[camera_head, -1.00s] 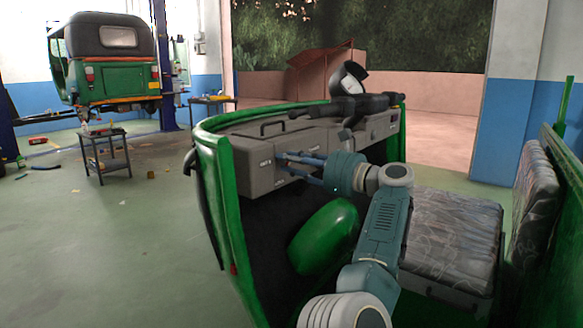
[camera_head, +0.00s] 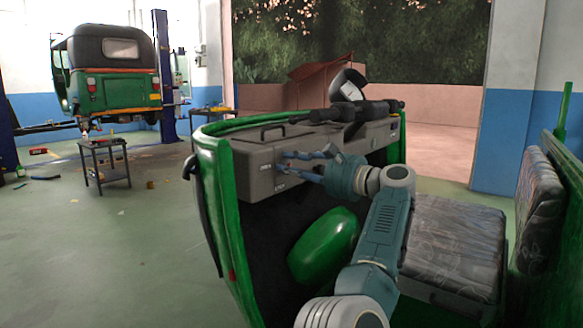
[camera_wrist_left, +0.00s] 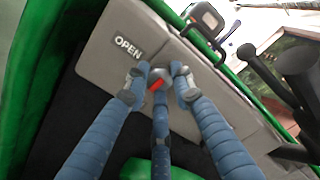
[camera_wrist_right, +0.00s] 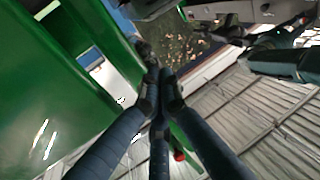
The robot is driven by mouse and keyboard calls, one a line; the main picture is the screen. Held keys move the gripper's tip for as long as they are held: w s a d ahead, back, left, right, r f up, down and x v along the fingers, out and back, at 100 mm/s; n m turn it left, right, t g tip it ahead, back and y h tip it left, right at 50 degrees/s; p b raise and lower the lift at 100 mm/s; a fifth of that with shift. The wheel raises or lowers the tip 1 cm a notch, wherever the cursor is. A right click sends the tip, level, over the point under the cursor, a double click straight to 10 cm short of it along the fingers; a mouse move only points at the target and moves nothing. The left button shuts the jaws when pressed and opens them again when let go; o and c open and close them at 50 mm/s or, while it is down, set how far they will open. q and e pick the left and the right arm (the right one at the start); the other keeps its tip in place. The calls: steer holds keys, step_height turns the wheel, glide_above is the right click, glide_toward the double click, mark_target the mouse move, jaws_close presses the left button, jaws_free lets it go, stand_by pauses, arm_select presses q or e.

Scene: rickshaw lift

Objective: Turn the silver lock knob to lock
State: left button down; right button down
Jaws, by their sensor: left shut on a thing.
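The silver lock knob (camera_wrist_left: 156,73) is on the front of a grey dashboard box (camera_head: 254,152), largely hidden by my fingers. A small red part (camera_wrist_left: 155,86) shows between the fingers in the left wrist view. An "OPEN" label (camera_wrist_left: 127,48) is on the panel beside it. My left gripper (camera_head: 283,166) reaches the panel from the right, its fingers closed around the knob; it also shows in the left wrist view (camera_wrist_left: 159,77). My right gripper (camera_wrist_right: 159,80) shows only in the right wrist view, with its fingertips together and nothing visible between them.
The green rickshaw body (camera_head: 229,220) surrounds the dashboard. Black handlebars (camera_head: 350,111) are above the dashboard, a green rounded cover (camera_head: 324,245) is below my arm, and a patterned seat (camera_head: 452,240) is to the right. A small table (camera_head: 104,165) stands away on the left.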

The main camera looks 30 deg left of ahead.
arm_select(q)
steer(key=shift+f+n, duration=0.25)
steer(key=shift+n, duration=0.15)
arm_select(e)
steer(key=shift+r, duration=0.25)
arm_select(q)
steer(key=shift+w+r, duration=0.1)
arm_select(e)
steer(key=shift+r, duration=0.1)
arm_select(q)
steer(key=c, duration=1.5)
jaws_free()
steer(key=shift+c, duration=0.2)
steer(key=shift+o, duration=0.4)
steer(key=shift+w, duration=0.1)
steer(key=shift+d+r, duration=0.1)
steer(key=s+d, duration=0.1)
steer(key=d, duration=1.1)
